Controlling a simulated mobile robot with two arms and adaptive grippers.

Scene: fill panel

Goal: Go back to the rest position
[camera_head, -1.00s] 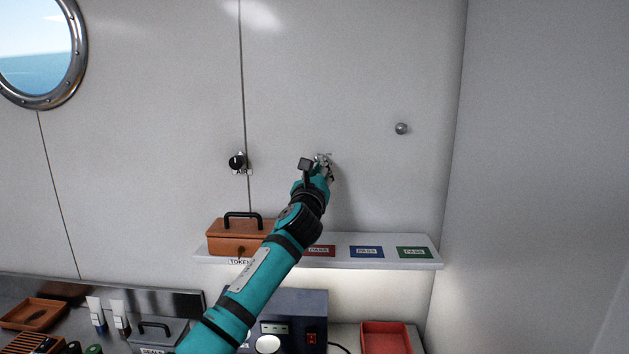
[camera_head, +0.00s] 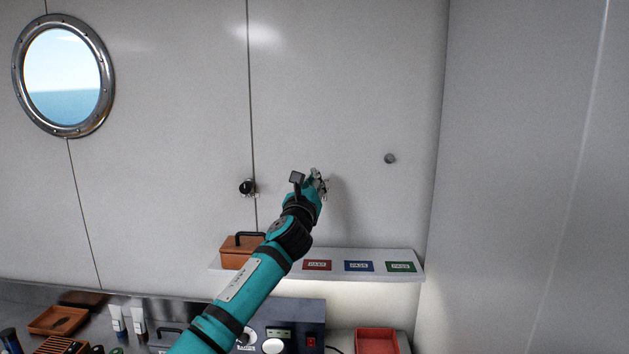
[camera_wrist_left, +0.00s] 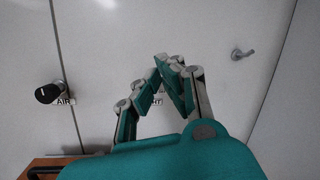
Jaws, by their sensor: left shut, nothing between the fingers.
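My left gripper (camera_head: 318,184) is raised in front of the white wall panel, above the shelf. In the left wrist view its fingers (camera_wrist_left: 165,75) are shut with their tips together and nothing between them. Behind the fingers is a label, mostly hidden. A black knob (camera_head: 247,187) sits on the wall to the left of the gripper; it also shows in the left wrist view (camera_wrist_left: 47,93) beside a label reading "AIR". A grey peg (camera_head: 390,158) sticks out of the wall to the right. My right gripper is not in view.
A shelf (camera_head: 415,272) below the gripper holds an orange box (camera_head: 240,252) and red (camera_head: 317,265), blue (camera_head: 359,266) and green (camera_head: 401,267) pass cards. Below stand a dark device (camera_head: 290,315), a red tray (camera_head: 376,341) and an orange tray (camera_head: 58,321). A porthole (camera_head: 107,90) is at upper left.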

